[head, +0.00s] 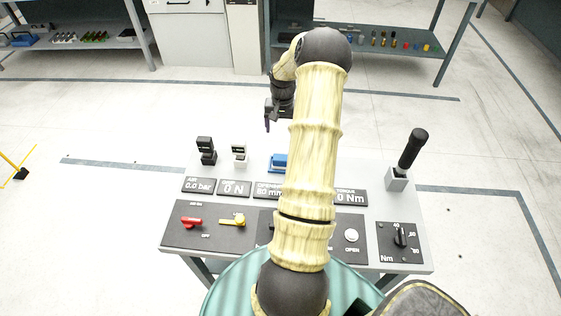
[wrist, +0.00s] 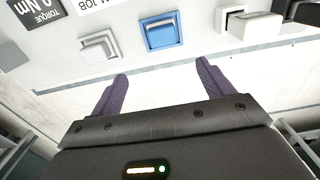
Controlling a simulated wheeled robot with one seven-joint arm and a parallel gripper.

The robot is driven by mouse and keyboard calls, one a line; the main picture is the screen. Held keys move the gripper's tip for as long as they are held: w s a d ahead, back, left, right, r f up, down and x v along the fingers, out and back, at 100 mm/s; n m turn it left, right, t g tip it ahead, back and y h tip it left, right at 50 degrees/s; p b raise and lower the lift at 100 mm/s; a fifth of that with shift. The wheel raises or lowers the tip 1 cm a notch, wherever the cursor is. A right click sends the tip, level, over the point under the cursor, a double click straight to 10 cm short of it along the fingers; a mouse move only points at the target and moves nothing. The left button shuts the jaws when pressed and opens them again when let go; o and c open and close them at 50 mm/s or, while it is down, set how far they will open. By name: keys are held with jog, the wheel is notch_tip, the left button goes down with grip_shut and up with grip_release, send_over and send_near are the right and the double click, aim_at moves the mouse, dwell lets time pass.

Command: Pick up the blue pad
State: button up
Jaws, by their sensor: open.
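The blue pad (head: 278,162) sits at the back of the console's top, behind the row of display plates, partly hidden by my arm. In the wrist view the blue pad (wrist: 160,33) lies in a blue-rimmed square holder near the top middle. My gripper (head: 272,113) is above and beyond the console's far edge in the head view. In the wrist view its two purple fingers (wrist: 161,72) are spread apart and empty, with the pad ahead of the gap between them and not touched.
The console (head: 360,225) also carries a white block (head: 239,153), a black block (head: 206,150) and an upright black-handled lever (head: 412,150). A pale square holder (wrist: 98,46) is beside the blue pad in the wrist view. Red (head: 191,221) and yellow (head: 233,221) handles are at the front.

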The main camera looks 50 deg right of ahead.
jog(key=p, duration=0.3)
send_near(280, 157)
jog(key=f, duration=0.3)
jog(key=d+f, duration=0.1)
jog(key=f, duration=0.1)
jog(key=shift+f, duration=0.25)
jog(key=shift+s, duration=0.1)
jog(key=shift+a, duration=0.1)
jog(key=f, duration=0.1)
jog(key=f+p, duration=0.2)
jog(key=f, duration=0.1)
jog(key=shift+a+f, duration=0.1)
jog(key=shift+a, duration=0.25)
jog(key=shift+f, duration=0.5)
jog(key=c, duration=1.2)
